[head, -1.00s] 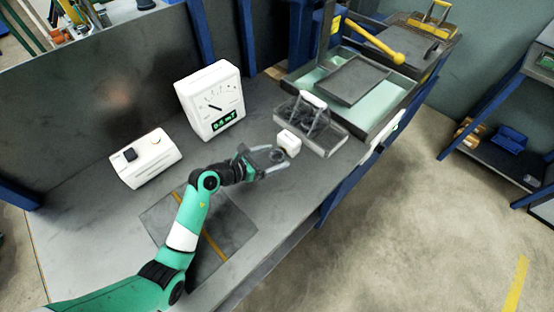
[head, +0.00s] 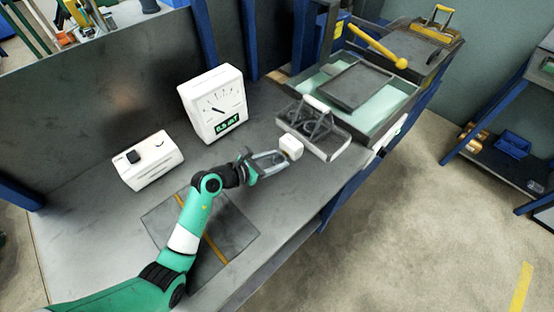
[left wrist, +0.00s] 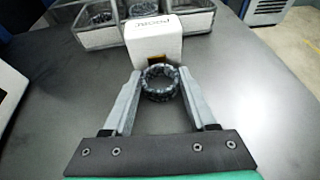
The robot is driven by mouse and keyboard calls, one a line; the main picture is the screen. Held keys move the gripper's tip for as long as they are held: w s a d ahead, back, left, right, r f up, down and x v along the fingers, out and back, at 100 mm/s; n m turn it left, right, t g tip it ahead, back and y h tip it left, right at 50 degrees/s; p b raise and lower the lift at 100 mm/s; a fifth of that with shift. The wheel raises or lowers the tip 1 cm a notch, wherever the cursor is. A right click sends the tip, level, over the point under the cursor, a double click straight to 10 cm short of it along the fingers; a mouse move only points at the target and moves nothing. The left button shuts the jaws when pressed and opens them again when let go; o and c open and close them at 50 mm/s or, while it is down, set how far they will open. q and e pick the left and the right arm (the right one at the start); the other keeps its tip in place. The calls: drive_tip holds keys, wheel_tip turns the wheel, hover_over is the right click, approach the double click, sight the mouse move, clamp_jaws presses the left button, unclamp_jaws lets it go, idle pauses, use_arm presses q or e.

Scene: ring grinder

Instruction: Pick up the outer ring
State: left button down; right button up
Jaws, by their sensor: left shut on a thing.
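The outer ring is a dark, glossy ring (left wrist: 160,83) in the left wrist view, between the tips of my left gripper (left wrist: 160,90). Both fingertips press on its sides, and its open middle shows. In the head view my left gripper (head: 284,158) is low over the grey bench, just in front of a small white box; the ring is hard to make out there. My right gripper is not in view.
The white box (head: 291,146) stands just beyond the fingertips. Behind it is a wire-handled, divided tray (head: 333,147) holding dark rings. A white dial meter (head: 213,104) and a white device (head: 147,161) stand left. A dark mat (head: 236,236) lies in front.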

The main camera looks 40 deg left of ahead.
use_arm(q)
drive_tip(key=r+p, duration=0.1)
drive_tip(key=r, duration=0.1)
drive_tip(key=r+p, duration=0.2)
drive_tip(key=shift+s+d+r, duration=0.15)
drive_tip(key=shift+s+r, duration=0.05)
drive_tip(key=shift+r, duration=0.05)
drive_tip(key=s+d+r+p, duration=0.7)
drive_tip(key=s+d+r, duration=0.1)
drive_tip(key=s, duration=0.3)
drive_tip(key=shift+r+p, duration=0.3)
drive_tip(key=shift+p, duration=0.05)
drive_tip(key=s+d+r+m+h+p, duration=0.1)
drive_tip(key=s+d+r+p, duration=0.1)
drive_tip(key=r+p, duration=1.2)
drive_tip(key=s+d+r+m+h+p, duration=0.1)
drive_tip(key=d+r+p, duration=0.1)
drive_tip(key=r+p, duration=1.3)
drive_tip(key=shift+s+r, duration=0.4)
drive_tip(key=shift+r, duration=0.2)
